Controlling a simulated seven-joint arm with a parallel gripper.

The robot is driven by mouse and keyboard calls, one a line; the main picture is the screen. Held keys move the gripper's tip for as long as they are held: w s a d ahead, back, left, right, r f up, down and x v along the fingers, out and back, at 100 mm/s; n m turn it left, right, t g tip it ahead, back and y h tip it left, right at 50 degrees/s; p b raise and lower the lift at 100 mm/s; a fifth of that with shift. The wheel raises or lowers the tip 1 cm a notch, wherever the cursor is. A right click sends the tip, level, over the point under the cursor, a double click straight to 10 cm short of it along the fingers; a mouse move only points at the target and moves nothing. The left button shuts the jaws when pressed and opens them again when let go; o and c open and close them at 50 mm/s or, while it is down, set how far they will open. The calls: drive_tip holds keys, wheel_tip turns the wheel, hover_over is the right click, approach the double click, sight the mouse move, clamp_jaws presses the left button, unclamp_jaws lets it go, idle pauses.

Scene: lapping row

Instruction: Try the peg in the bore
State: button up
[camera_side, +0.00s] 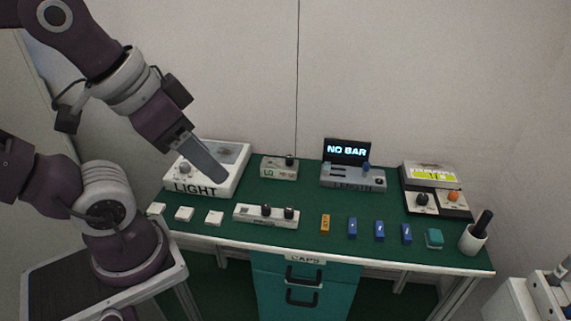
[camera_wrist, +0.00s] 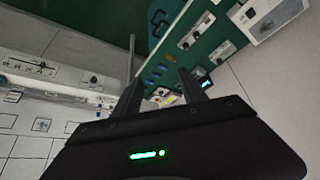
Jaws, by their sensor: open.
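My gripper (camera_side: 207,160) is held up over the left part of the bench, in front of the box marked LIGHT, its fingers pointing down and right. In the wrist view the two dark fingers (camera_wrist: 159,84) stand apart with nothing between them. No part is labelled as the peg or the bore. A long white block (camera_side: 247,215) with two dark knob-like pieces (camera_side: 278,211) lies near the front. A small white block (camera_side: 273,171) with one dark piece (camera_side: 289,160) stands behind it. A grey device (camera_side: 350,180) with a "NO BAR" screen (camera_side: 347,152) stands at the back. Any holes are too small to see.
The box marked LIGHT (camera_side: 222,181) stands back left; small white pieces (camera_side: 184,214) lie before it. An orange block (camera_side: 325,223), blue blocks (camera_side: 379,231) and a teal block (camera_side: 434,237) line the front. A white cup (camera_side: 471,240) stands far right. The middle of the green top is clear.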

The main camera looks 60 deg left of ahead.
idle(0.7)
drive_tip(key=w+a+r+n, duration=0.2)
drive_tip(key=w+n, duration=0.1)
drive_tip(key=w, duration=0.7)
drive_tip(key=n+g+y, duration=0.3)
drive_tip(key=n, duration=0.5)
hover_over(289, 157)
drive_tip(key=s+d, duration=0.3)
drive_tip(key=d, duration=0.5)
wheel_tip(289, 157, down, 20)
drive_tip(key=shift+n+g+y, duration=0.3)
drive_tip(key=shift+n+y, duration=0.1)
drive_tip(key=shift+n, duration=0.3)
drive_tip(key=x, duration=0.5)
drive_tip(key=a+x, duration=0.1)
drive_tip(key=x, duration=0.4)
drive_tip(key=a+r+x, duration=0.1)
drive_tip(key=x, duration=0.4)
drive_tip(key=shift+w+a+f, duration=0.1)
drive_tip(key=shift+a+f, duration=0.25)
clamp_jaws()
